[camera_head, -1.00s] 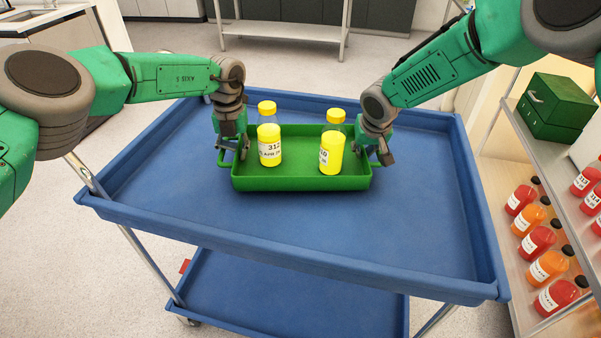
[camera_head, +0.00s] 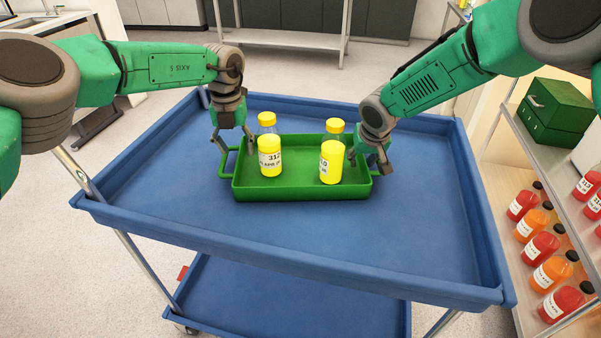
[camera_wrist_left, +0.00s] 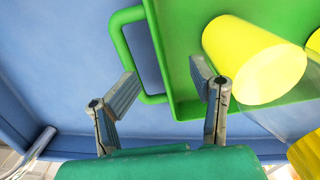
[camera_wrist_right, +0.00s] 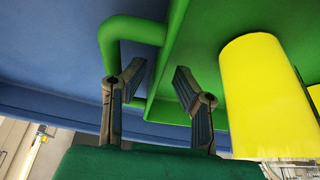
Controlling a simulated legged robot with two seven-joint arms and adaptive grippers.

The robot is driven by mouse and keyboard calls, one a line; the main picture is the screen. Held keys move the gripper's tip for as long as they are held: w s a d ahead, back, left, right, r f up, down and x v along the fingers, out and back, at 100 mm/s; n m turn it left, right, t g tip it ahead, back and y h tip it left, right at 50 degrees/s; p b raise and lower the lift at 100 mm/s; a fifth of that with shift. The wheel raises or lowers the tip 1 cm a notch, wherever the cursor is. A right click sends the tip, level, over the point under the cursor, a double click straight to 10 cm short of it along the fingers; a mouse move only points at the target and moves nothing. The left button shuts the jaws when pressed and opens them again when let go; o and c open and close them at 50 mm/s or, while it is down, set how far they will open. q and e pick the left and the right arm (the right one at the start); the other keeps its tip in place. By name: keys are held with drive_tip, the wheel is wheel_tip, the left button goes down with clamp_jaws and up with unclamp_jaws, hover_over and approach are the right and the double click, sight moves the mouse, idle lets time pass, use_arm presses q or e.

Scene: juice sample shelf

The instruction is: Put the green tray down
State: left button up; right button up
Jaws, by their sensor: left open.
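The green tray (camera_head: 300,191) sits level on the blue cart's top and appears to rest on it. Two yellow bottles with yellow caps stand upright in it, a left one (camera_head: 270,155) and a right one (camera_head: 331,162). My left gripper (camera_head: 235,147) is open at the tray's left handle. In the left wrist view its fingers (camera_wrist_left: 165,80) are apart, with the handle and tray edge between and beyond them. My right gripper (camera_head: 376,165) is at the right handle, partly hiding it. In the right wrist view its fingers (camera_wrist_right: 155,85) are also apart around the handle side.
The blue cart (camera_head: 300,245) has a raised rim and clear space in front of and beside the tray. A shelf (camera_head: 508,140) at the right holds red and orange bottles (camera_head: 540,246) and a green box (camera_head: 553,112). A metal table (camera_head: 285,38) stands behind.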

drive_tip(key=shift+r, duration=0.2)
use_arm(q)
wheel_tip(320, 180, up, 8)
drive_tip(key=shift+f, duration=0.2)
use_arm(e)
drive_tip(key=v, duration=1.1)
drive_tip(key=shift+s+r, duration=0.2)
drive_tip(key=shift+s, duration=0.05)
use_arm(q)
drive_tip(key=shift+s, duration=0.1)
